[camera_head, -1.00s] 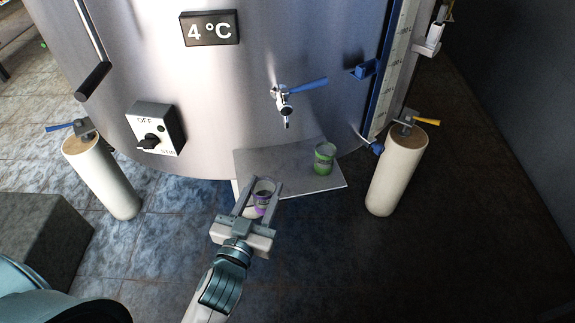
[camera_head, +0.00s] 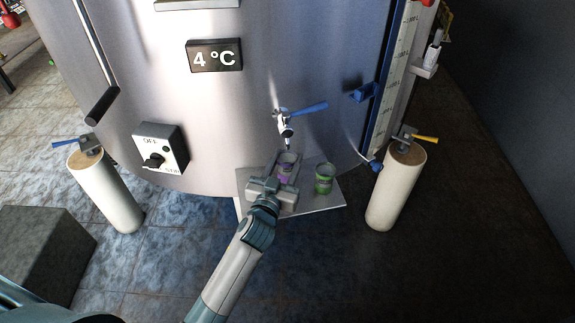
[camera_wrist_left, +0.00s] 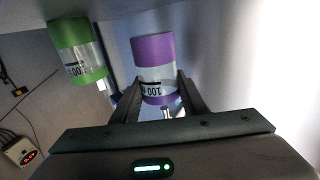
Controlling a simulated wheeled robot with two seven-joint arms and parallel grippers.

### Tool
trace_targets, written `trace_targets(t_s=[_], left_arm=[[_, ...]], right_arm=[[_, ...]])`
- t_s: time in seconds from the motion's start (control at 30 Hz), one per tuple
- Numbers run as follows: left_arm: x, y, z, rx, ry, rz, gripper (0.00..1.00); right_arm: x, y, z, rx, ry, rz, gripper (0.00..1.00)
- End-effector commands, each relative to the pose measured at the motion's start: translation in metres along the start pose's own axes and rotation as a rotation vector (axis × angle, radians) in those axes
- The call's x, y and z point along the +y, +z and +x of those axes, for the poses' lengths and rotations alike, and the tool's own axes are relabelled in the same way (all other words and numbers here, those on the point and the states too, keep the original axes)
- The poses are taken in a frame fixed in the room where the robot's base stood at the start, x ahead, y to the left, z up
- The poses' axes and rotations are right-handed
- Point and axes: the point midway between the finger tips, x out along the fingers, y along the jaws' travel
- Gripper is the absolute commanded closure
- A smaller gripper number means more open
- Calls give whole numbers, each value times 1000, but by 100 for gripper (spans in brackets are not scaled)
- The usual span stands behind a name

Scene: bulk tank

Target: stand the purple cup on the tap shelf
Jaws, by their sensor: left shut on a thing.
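The purple cup (camera_head: 285,171) is between the fingers of my left gripper (camera_head: 287,166), which is shut on it. The cup is over the tap shelf (camera_head: 320,201), below the tap (camera_head: 284,124). I cannot tell whether its base touches the shelf. In the left wrist view the purple cup (camera_wrist_left: 154,62) shows a white band with markings, and the gripper's fingers (camera_wrist_left: 158,98) are on either side of it. A green cup (camera_head: 324,179) stands on the shelf just to the right, and it also shows in the left wrist view (camera_wrist_left: 77,50). My right gripper is not in view.
The steel tank (camera_head: 225,110) rises behind the shelf. A switch box (camera_head: 161,148) is on its left. Pale posts stand at the left (camera_head: 108,190) and right (camera_head: 396,188).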

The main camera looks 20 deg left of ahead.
Motion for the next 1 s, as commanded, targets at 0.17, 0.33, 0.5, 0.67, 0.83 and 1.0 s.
trace_targets(t_s=[0.17, 0.33, 0.5, 0.67, 0.83, 1.0], left_arm=[[0, 0, 7, 0, 0, 0, 85], [0, 0, 7, 0, 0, -1, 85], [0, 4, 7, 0, 0, -2, 85], [1, 22, 7, -3, -1, -3, 85], [1, 35, 7, -1, 0, -2, 85], [1, 35, 7, 0, 1, -2, 85]], right_arm=[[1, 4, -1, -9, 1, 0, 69], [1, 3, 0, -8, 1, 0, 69], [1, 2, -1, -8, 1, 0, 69], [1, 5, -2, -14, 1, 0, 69], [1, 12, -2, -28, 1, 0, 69], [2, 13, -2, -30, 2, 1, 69]])
